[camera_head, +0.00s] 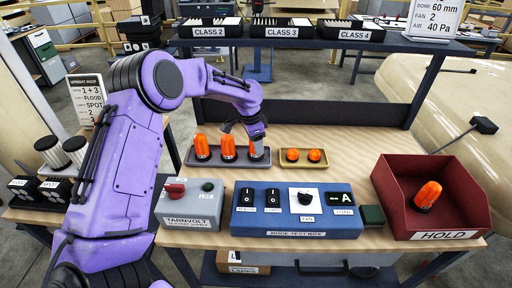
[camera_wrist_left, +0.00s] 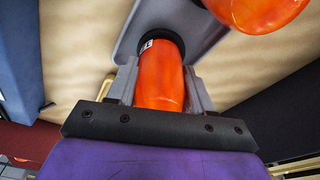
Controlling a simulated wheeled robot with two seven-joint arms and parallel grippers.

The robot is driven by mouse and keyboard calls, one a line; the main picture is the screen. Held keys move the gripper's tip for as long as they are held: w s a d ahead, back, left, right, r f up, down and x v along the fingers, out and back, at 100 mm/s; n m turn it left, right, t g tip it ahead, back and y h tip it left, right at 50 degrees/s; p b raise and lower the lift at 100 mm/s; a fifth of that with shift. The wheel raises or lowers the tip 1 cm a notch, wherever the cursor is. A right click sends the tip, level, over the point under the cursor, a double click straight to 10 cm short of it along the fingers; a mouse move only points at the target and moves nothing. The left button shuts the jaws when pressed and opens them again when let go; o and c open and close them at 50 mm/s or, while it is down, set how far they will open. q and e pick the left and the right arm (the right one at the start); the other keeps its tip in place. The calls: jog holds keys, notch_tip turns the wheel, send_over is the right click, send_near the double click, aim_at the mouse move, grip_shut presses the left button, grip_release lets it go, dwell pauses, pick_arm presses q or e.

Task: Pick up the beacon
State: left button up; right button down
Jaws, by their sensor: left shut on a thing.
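An orange beacon (camera_wrist_left: 160,75) with a black base stands between the jaws of my left gripper (camera_wrist_left: 160,90) in the left wrist view. The gripper is shut on it, and its base is at the grey tray (camera_wrist_left: 128,40). In the head view my left gripper (camera_head: 255,138) reaches down at the right end of the grey tray (camera_head: 190,162), mostly hiding the held beacon (camera_head: 257,152). Two more orange beacons, one at the left (camera_head: 202,148) and one in the middle (camera_head: 228,149), stand upright in that tray. My right gripper is not in view.
A yellow tray (camera_head: 304,166) holds two short orange domes. A red HOLD bin (camera_head: 440,234) holds a tilted orange beacon (camera_head: 428,195). A blue test box (camera_head: 290,224) and grey TARNVOLT box (camera_head: 190,224) stand in front. A dark shelf (camera_head: 300,42) with class-labelled bins crosses behind.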

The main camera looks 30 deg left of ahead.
pick_arm(q)
jog(key=s+d+r+b, duration=0.3)
jog(key=s+d+r, duration=0.6)
jog(key=s+r, duration=0.1)
jog(key=shift+s+d+r, duration=0.15)
jog(key=shift+s+r, duration=0.15)
jog(key=shift+r, duration=0.6)
